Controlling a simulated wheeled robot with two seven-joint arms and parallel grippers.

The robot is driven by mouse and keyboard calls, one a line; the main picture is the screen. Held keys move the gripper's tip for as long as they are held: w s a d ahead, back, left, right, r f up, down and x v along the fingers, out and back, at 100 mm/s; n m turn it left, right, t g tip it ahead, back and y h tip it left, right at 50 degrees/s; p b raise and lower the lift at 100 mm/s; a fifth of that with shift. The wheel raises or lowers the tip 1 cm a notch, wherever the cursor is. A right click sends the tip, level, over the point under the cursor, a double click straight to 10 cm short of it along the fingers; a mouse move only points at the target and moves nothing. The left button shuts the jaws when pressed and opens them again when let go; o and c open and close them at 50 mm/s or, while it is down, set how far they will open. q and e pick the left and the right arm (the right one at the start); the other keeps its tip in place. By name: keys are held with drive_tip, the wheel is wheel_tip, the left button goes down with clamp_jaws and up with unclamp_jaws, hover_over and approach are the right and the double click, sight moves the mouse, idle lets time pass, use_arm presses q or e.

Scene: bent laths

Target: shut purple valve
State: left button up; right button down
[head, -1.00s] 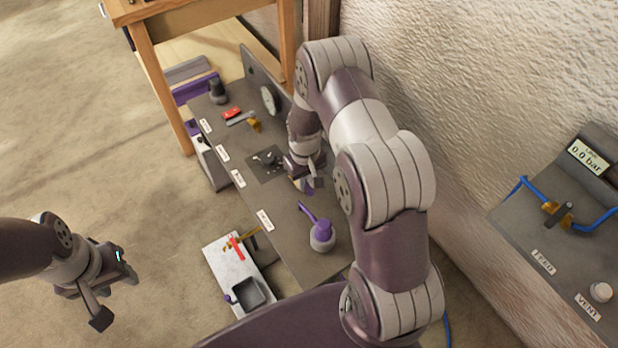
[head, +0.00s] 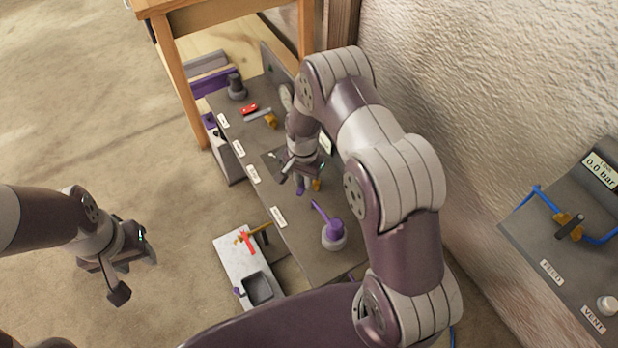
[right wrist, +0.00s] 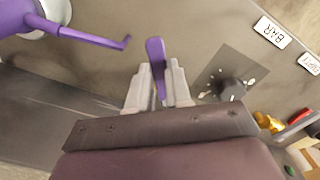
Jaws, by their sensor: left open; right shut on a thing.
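The purple valve's lever (right wrist: 155,58) stands between the two pale fingers of my right gripper (right wrist: 157,88) in the right wrist view. The gripper is shut on it. In the head view my right gripper (head: 300,178) is low over the grey bench, with a bit of purple (head: 299,188) showing below it; my wrist hides the rest of the valve. My left gripper (head: 132,268) is open and empty, over bare floor left of the bench.
A purple can with a thin spout (head: 333,232) stands close by on the grey bench (head: 305,245); its spout (right wrist: 95,40) points towards the lever. A black knob (right wrist: 232,88) is on the other side. A gauge (head: 600,168) reads 0.0 bar.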

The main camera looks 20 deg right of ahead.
drive_tip(key=m, duration=0.1)
drive_tip(key=w+a+m, duration=0.1)
drive_tip(key=m, duration=0.1)
drive_tip(key=shift+w+m, duration=0.2)
drive_tip(key=shift+m, duration=0.1)
drive_tip(key=shift+w+a+m, duration=0.1)
drive_tip(key=shift+w+m, duration=0.25)
drive_tip(key=shift+m, duration=0.5)
drive_tip(key=shift+w+a+m, duration=0.1)
drive_tip(key=shift+w+m, duration=0.25)
drive_tip(key=shift+m, duration=0.5)
drive_tip(key=shift+r, duration=0.1)
drive_tip(key=c, duration=1)
unclamp_jaws()
drive_tip(key=shift+c, duration=0.2)
wheel_tip(320, 180, up, 13)
drive_tip(key=shift+f, duration=0.2)
